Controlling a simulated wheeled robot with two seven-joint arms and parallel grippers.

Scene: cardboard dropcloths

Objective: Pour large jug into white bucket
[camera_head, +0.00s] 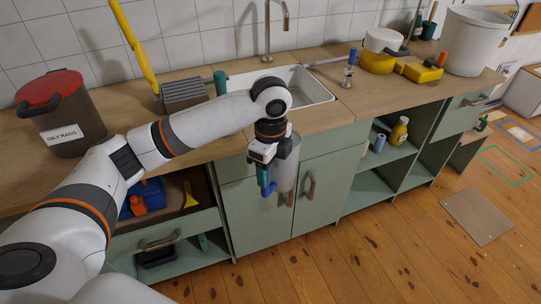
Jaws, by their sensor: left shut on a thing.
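My left gripper (268,165) hangs in front of the counter's front edge, pointing down, and is shut on a blue handle. The handle seems to belong to a grey cylindrical vessel, which I take as the large jug (289,168). The jug looks roughly upright in front of the green cabinet doors and is partly hidden by the gripper. Its contents cannot be seen. The white bucket (474,42) stands on the counter at the far right, well apart from the jug. Its inside is mostly hidden. My right gripper is not in view.
The wooden counter (345,92) has a sink (312,88) with a tap. A yellow pot (379,52) and a yellow block (418,72) stand left of the bucket. A red-lidded oily rags bin (62,118) is at left. Open shelves and wooden floor are below.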

